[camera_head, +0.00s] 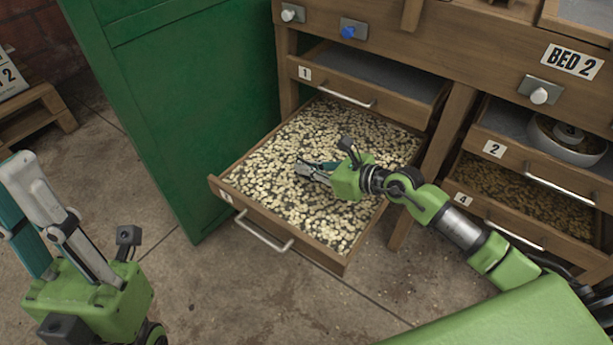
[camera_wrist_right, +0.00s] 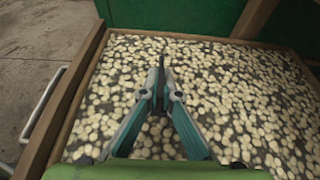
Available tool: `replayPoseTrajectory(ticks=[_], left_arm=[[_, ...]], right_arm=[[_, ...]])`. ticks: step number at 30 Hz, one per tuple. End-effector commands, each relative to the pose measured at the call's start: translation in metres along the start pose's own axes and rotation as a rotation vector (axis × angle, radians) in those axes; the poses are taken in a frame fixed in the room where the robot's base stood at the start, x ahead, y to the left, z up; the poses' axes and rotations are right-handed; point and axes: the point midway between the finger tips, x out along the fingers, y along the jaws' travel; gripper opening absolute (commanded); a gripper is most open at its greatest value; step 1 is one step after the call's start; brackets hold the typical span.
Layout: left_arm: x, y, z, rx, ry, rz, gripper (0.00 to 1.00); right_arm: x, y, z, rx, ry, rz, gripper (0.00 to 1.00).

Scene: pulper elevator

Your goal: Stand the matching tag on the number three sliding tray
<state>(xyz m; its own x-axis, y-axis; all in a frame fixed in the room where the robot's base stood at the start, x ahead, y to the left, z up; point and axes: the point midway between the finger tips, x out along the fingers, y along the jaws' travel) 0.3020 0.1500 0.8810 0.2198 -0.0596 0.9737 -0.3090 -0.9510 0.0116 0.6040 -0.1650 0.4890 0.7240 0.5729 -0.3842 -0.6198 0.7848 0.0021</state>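The pulled-out sliding tray (camera_head: 318,252) is full of pale beans; its label (camera_head: 226,196) is too slanted to read. It also shows in the wrist view (camera_wrist_right: 70,112). My right gripper (camera_head: 302,168) is over the beans, with its fingers pointing left. In the wrist view my right gripper (camera_wrist_right: 161,72) has its fingertips nearly together on a thin dark upright piece (camera_wrist_right: 162,58), probably a tag seen edge-on. Its number does not show, nor whether it touches the beans. My left gripper (camera_head: 22,165) is raised at the left, away from the tray; its finger gap is unclear.
Trays labelled 1 (camera_head: 305,73), 2 (camera_head: 494,149) and 4 (camera_head: 463,198) sit around it in the wooden frame. A green panel (camera_head: 185,110) rises behind the open tray. Floor in front is clear.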

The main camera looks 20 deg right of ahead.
Motion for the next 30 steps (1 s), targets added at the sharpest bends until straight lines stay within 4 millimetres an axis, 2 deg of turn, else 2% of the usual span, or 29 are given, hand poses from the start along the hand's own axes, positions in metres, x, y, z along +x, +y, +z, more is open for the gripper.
replayPoseTrajectory(ticks=[1,3,6,17,20,30], left_arm=[[-0.011,0.000,0.000,-0.001,0.013,0.000,0.15],[-0.019,0.000,-0.003,-0.002,0.030,0.000,0.15],[-0.024,0.000,-0.001,-0.002,0.027,0.000,0.15],[-0.024,0.000,0.000,-0.002,0.025,0.000,0.15],[-0.023,0.000,0.000,-0.002,0.025,0.001,0.15],[-0.022,0.000,0.000,-0.002,0.024,0.000,0.15]], right_arm=[[0.005,0.000,-0.013,0.001,0.001,0.000,0.00],[0.010,0.000,-0.023,0.001,0.000,0.000,0.00],[0.012,0.000,-0.030,0.000,-0.001,0.000,0.00],[0.013,0.000,-0.031,0.001,0.000,0.001,0.00],[0.013,0.000,-0.031,0.001,0.000,0.001,0.21],[0.012,0.000,-0.030,0.000,0.000,0.000,0.21]])
